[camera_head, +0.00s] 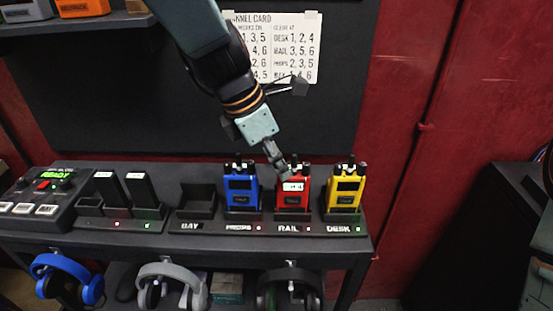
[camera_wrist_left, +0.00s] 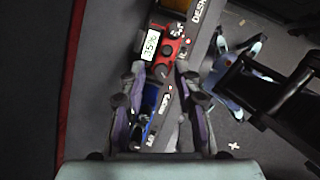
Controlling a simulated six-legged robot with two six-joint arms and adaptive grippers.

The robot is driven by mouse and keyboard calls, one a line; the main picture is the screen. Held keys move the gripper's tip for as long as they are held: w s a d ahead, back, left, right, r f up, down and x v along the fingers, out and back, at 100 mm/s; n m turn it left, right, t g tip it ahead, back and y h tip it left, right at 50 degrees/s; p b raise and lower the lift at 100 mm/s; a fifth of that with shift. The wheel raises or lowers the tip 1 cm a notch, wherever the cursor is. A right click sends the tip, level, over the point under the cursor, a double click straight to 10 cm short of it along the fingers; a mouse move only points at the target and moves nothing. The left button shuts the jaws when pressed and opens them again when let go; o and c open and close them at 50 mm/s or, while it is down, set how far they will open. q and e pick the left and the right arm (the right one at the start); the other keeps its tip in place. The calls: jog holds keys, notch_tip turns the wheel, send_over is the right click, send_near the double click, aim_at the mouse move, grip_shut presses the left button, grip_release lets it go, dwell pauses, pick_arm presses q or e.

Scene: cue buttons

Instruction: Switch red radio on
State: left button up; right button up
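The red radio (camera_head: 293,190) stands upright in the RAIL slot of the dock on the bench. Its small screen is pale and shows digits, also in the left wrist view (camera_wrist_left: 153,45), where a knob and short antenna parts show at its top. My left gripper (camera_head: 281,165) is just above the radio's top left side in the head view. In the left wrist view my left gripper (camera_wrist_left: 162,78) has its fingers apart with nothing gripped; the red radio is just beyond the tips. Whether a finger touches it I cannot tell. My right gripper is not clearly in view.
A blue radio (camera_head: 240,188) stands close left of the red one, a yellow radio (camera_head: 345,190) close right. An empty BAY slot (camera_head: 197,205) and a button box (camera_head: 38,200) are further left. Headphones (camera_head: 170,284) hang below. A printed card (camera_head: 300,45) is on the wall.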

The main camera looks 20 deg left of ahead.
pick_arm(q)
jog(key=shift+w+d, duration=0.1)
jog(key=shift+d, duration=0.2)
jog(key=c, duration=0.3)
grip_shut()
jog(key=shift+a, duration=0.2)
jog(key=shift+d+r+m+p, duration=0.1)
jog(key=shift+m+p, duration=0.2)
jog(key=shift+p, duration=0.25)
jog(key=m+g+p, duration=0.1)
jog(key=m+p, duration=0.1)
jog(key=shift+p, duration=0.4)
jog(key=shift+m+g+h+p, duration=0.3)
jog(key=shift+m+p, duration=0.5)
jog(key=shift+m, duration=0.2)
